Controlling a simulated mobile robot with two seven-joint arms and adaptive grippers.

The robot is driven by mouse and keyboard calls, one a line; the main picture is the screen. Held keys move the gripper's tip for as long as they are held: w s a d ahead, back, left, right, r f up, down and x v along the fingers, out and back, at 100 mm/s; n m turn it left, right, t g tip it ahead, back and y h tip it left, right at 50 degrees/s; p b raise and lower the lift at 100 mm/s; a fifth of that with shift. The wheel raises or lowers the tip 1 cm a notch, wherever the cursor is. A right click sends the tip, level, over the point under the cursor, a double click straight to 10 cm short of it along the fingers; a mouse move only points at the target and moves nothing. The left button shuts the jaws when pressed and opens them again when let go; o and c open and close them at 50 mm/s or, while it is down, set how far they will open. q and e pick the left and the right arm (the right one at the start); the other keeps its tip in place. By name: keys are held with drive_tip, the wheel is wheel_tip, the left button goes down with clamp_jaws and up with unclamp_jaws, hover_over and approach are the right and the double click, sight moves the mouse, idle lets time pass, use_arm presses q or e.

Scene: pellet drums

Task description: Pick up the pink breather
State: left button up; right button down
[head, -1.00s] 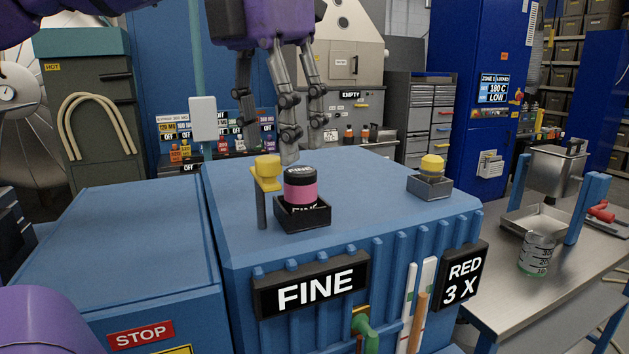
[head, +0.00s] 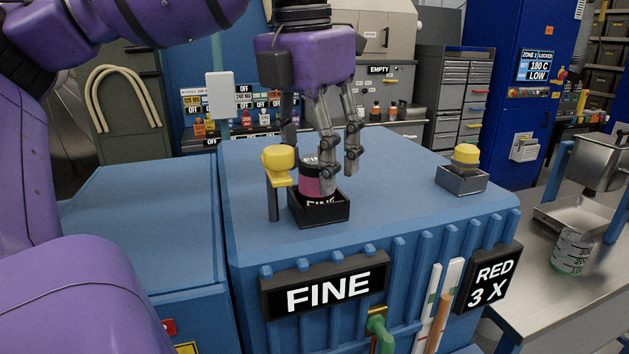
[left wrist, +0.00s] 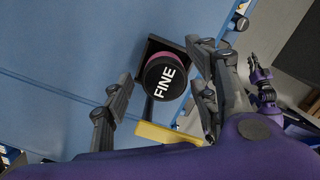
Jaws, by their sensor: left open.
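The pink breather (head: 311,179) is a short cylinder with a pink band and a black top marked FINE. It stands in a small black open box (head: 321,213) on the blue drum housing. In the left wrist view the breather's black lid (left wrist: 165,78) shows between the fingers. My left gripper (head: 320,170) is open and pointing down around the breather, its fingers in front of and beside it. Finger contact cannot be told. In the left wrist view the open left gripper (left wrist: 160,105) has its fingers either side of the lid. My right gripper cannot be made out in the head view.
A yellow-topped post (head: 278,165) stands close left of the black box. A yellow knob (head: 466,155) sits in a grey box (head: 461,180) at the right of the blue top (head: 390,180). The top between the boxes is clear. A metal bench (head: 540,270) stands right.

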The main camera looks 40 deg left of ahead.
use_arm(q)
drive_tip(key=shift+f, duration=0.3)
drive_tip(key=c, duration=1.3)
drive_tip(key=shift+r, duration=0.15)
